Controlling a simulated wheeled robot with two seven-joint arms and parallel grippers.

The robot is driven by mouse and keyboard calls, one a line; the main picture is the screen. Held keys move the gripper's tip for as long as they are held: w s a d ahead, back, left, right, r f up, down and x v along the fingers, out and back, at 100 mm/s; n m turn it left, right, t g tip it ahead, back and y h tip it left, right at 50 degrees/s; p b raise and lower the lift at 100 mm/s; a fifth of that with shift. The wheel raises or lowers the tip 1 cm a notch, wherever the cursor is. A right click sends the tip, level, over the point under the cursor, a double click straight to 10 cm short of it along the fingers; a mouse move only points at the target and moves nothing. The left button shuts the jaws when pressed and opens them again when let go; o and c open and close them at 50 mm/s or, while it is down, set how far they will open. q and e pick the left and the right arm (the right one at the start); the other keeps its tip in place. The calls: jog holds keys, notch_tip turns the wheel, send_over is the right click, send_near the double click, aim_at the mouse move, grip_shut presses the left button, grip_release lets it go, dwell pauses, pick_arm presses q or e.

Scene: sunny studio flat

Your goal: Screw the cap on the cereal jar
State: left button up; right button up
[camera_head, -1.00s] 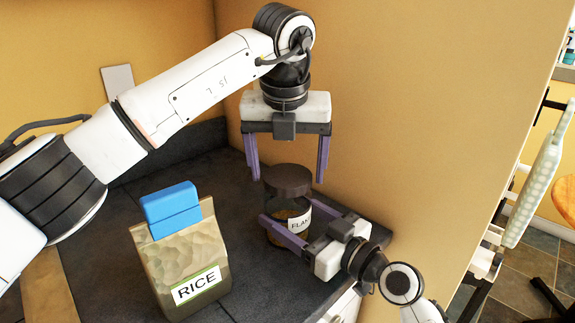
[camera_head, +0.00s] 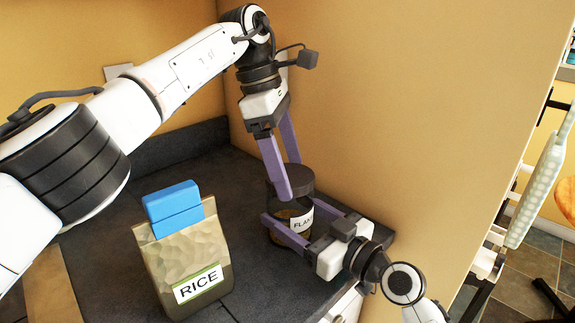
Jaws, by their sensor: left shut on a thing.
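The cereal jar (camera_head: 298,222), with a white label reading "FLAK", stands upright on the dark counter near the wall. The dark round cap (camera_head: 301,183) sits at the top of the jar; whether its thread is engaged cannot be seen. My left gripper (camera_head: 288,181) points down from above and is shut on the cap, one finger in front and the other partly hidden behind it. My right gripper (camera_head: 301,222) comes in low from the right, with its fingers on either side of the jar body, shut on it.
A rice bag (camera_head: 187,262) with a blue clip (camera_head: 173,208) stands on the counter (camera_head: 247,255) left of the jar. The yellow wall is close behind and right of the jar. The counter's edge lies just beyond my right gripper.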

pick_arm(q)
jog(key=shift+a, duration=0.1)
jog(key=o, duration=1)
jog(key=shift+r, duration=0.15)
jog(key=shift+a+r, duration=0.1)
jog(key=shift+r, duration=0.4)
jog(key=a, duration=0.4)
jog(key=w+a, duration=0.1)
jog(key=a, duration=0.3)
jog(key=w+a, duration=0.1)
jog(key=a, duration=0.2)
jog(key=shift+w+a, duration=0.25)
jog(key=shift+a, duration=0.15)
pick_arm(e)
jog(key=o, duration=2.2)
jog(key=shift+c, duration=0.2)
